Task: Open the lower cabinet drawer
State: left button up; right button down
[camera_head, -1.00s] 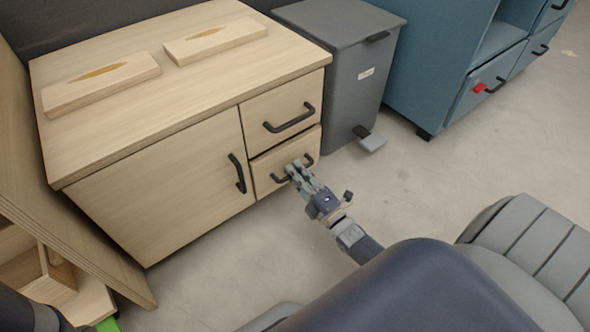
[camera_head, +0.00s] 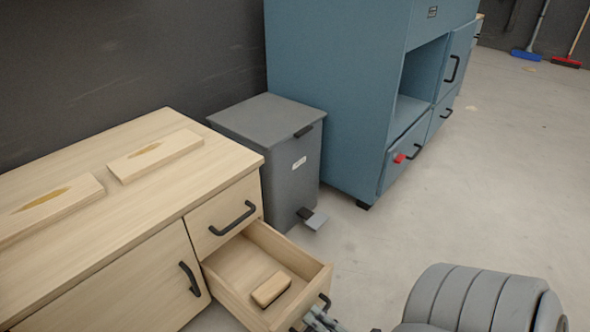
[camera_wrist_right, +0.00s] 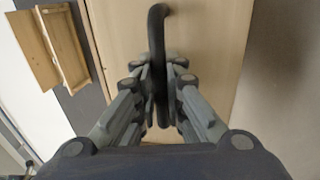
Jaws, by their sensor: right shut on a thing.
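The lower drawer (camera_head: 237,289) of the pale wood cabinet (camera_head: 105,250) is pulled well out below the closed upper drawer (camera_head: 222,216). A small wooden block with a dark underside (camera_head: 270,289) lies inside it. My right gripper (camera_head: 318,318) is at the drawer front, at the bottom edge of the head view. In the right wrist view, the fingers (camera_wrist_right: 161,85) are closed around the black bar handle (camera_wrist_right: 157,35), with the drawer's pale front (camera_wrist_right: 205,40) behind it. My left gripper is not in view.
A grey pedal bin (camera_head: 270,150) stands beside the cabinet, its pedal (camera_head: 313,219) near the open drawer. A blue cabinet (camera_head: 330,100) stands behind. A grey ribbed seat (camera_head: 480,295) is at the lower right. The floor (camera_head: 400,225) between is clear.

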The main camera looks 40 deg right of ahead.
jog(key=r+v, duration=0.1)
jog(key=v, duration=0.5)
jog(key=shift+s, duration=0.2)
jog(key=c, duration=1.7)
grip_release()
jog(key=shift+o, duration=0.2)
jog(key=a+v, duration=0.1)
jog(key=v, duration=1.1)
jog(key=shift+d, duration=0.45)
jog(key=shift+s+r, duration=0.1)
